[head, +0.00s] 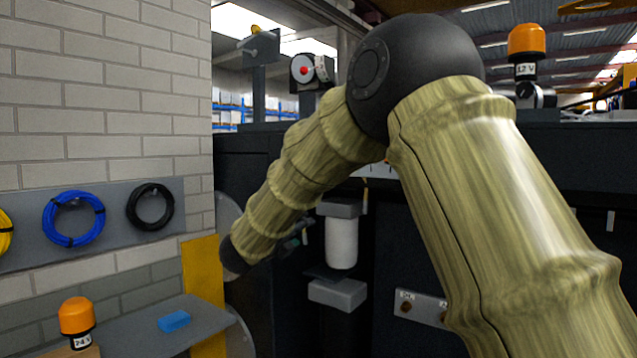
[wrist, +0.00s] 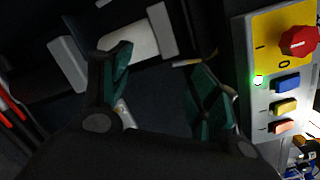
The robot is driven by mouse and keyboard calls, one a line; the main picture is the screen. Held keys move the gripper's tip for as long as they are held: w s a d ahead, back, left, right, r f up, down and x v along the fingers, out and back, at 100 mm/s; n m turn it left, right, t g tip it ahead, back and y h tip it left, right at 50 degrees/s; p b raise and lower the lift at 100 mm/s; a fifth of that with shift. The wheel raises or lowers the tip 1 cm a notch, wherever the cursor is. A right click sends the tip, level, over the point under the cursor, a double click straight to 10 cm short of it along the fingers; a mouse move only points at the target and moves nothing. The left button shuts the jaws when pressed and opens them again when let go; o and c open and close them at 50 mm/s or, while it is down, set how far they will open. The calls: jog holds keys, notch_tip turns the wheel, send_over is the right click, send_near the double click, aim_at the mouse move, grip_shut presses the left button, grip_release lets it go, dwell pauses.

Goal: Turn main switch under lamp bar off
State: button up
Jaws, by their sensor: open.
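A red rotary knob (wrist: 299,41) sits on a yellow plate (wrist: 262,28) marked I and O, at the upper right of the wrist view. This looks like the main switch; its exact setting is hard to read. In the head view my arm hides most of the gripper and the switch. No lamp bar can be clearly made out.
Blue (wrist: 287,83), yellow (wrist: 284,107) and orange (wrist: 283,127) buttons lie below the knob. A white cylinder (head: 341,243) in a grey holder stands in the dark chassis. An orange beacon (head: 76,316) and blue block (head: 174,321) are at the lower left, beside a brick wall (head: 100,90).

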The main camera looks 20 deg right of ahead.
jog(key=s+a+r+m+g+h, duration=0.15)
jog(key=r+m, duration=0.35)
jog(key=r, duration=0.5)
jog(key=s+r+m+h, duration=0.1)
jog(key=s+r+m, duration=0.25)
jog(key=r, duration=0.65)
jog(key=p+x, duration=0.3)
jog(key=x, duration=0.7)
jog(key=shift+w+f+m+p, duration=0.3)
jog(key=shift+f+m, duration=0.1)
jog(key=shift+m, duration=0.05)
jog(key=shift+d, duration=0.1)
jog(key=c, duration=1)
